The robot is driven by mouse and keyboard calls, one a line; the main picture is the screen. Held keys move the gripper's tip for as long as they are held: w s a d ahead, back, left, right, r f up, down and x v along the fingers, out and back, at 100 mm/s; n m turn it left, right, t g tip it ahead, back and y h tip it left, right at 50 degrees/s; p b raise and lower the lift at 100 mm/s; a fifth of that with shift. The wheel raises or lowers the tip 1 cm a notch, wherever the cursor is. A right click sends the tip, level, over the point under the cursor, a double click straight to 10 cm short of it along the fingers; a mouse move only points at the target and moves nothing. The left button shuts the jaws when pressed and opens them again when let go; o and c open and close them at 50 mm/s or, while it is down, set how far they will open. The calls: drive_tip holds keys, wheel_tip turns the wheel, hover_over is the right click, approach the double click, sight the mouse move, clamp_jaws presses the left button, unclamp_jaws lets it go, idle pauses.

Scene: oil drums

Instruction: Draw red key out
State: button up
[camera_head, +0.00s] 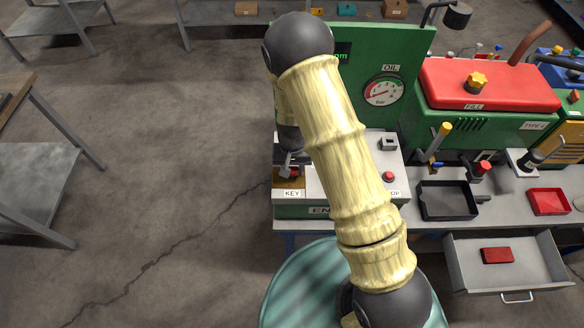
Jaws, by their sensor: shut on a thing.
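The red key (295,172) shows as a small patch of red at the left of the green control box, just above the KEY label (292,194). My gripper (290,170) reaches down to it from above and is shut on it. The fingers and my arm cover most of the key and the slot area. I cannot tell whether the key sits in its slot or is partly out.
A red button (388,176) and a gauge (383,91) are on the green control box. To the right stand a red-topped machine (487,87), a black tray (447,200) and an open drawer (460,265) holding a red block (497,255).

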drive_tip(key=shift+r, duration=0.15)
drive_tip(key=shift+r+p, duration=1.7)
drive_tip(key=shift+r, duration=0.45)
